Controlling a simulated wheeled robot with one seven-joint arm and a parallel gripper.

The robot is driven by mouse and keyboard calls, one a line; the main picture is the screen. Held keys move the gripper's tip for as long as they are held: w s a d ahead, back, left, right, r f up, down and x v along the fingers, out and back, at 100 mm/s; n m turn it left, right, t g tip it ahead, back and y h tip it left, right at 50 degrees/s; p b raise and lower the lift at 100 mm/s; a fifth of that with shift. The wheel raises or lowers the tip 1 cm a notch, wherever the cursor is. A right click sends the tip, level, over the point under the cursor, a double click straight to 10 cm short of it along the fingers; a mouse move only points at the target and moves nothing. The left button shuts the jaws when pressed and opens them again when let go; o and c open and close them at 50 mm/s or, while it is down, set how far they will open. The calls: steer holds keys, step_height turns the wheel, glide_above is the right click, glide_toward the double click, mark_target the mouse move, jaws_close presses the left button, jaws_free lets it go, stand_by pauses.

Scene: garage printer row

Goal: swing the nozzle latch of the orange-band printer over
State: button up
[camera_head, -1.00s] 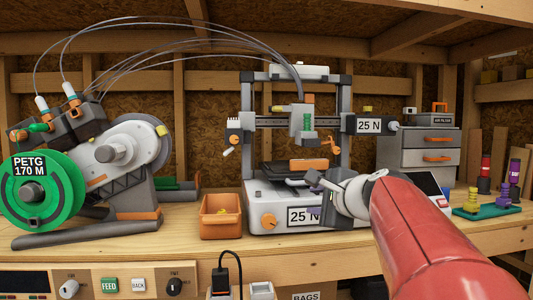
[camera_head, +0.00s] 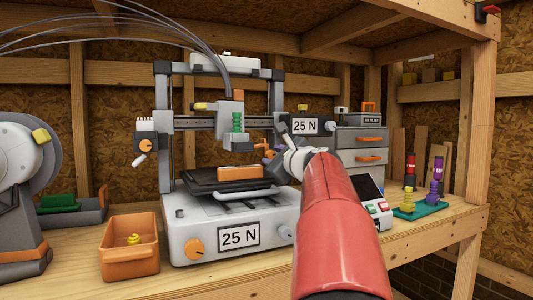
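The printer (camera_head: 205,240) with a "25 N" plate stands on the bench in the middle of the view. Its print head (camera_head: 231,112) hangs from the crossbar, with an orange block (camera_head: 239,95) on top and a green coil on its front. A small orange lever (camera_head: 262,147), which looks like the nozzle latch, sits to the right of the head's lower end. My gripper (camera_head: 270,154) is right beside this lever, its fingers small and dark. Whether they touch the lever, and how far apart they are, I cannot tell.
An orange-fronted pad (camera_head: 240,172) lies on the dark print bed below the head. An orange bin (camera_head: 130,250) stands at the left. A grey drawer cabinet (camera_head: 360,149) and a teal tray (camera_head: 422,210) with spools are at the right. Filament tubes arch above the printer.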

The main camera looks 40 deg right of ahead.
mark_target(272, 155)
steer(key=shift+p+x, duration=0.35)
steer(key=shift+x, duration=1.65)
steer(key=c, duration=0.7)
